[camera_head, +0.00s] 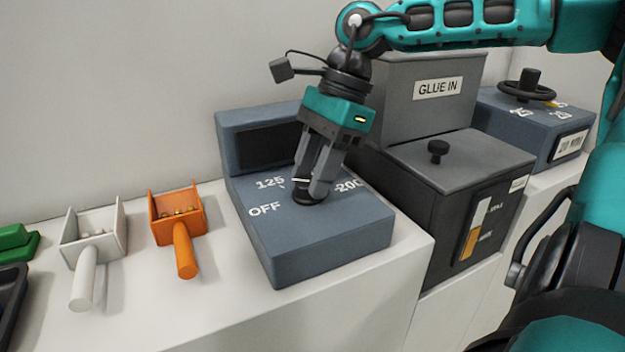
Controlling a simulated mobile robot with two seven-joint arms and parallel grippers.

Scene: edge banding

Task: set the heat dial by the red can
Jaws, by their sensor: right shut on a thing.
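The heat dial is a small black knob (306,197) on top of a blue-grey control box (330,246). White marks around it read OFF at the left, 125 at the upper left and 200 at the right. My right gripper (313,190) points down from above and is shut on the knob. Its fingers hide much of the knob, so I cannot tell exactly where it points. No red can is in view. My left gripper is not in view.
A white scoop (93,241) and an orange scoop (177,214) lie left of the box. A dark glue tank (445,205) with a "GLUE IN" hopper (425,105) stands at right, then another blue box with a black handwheel (528,90).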

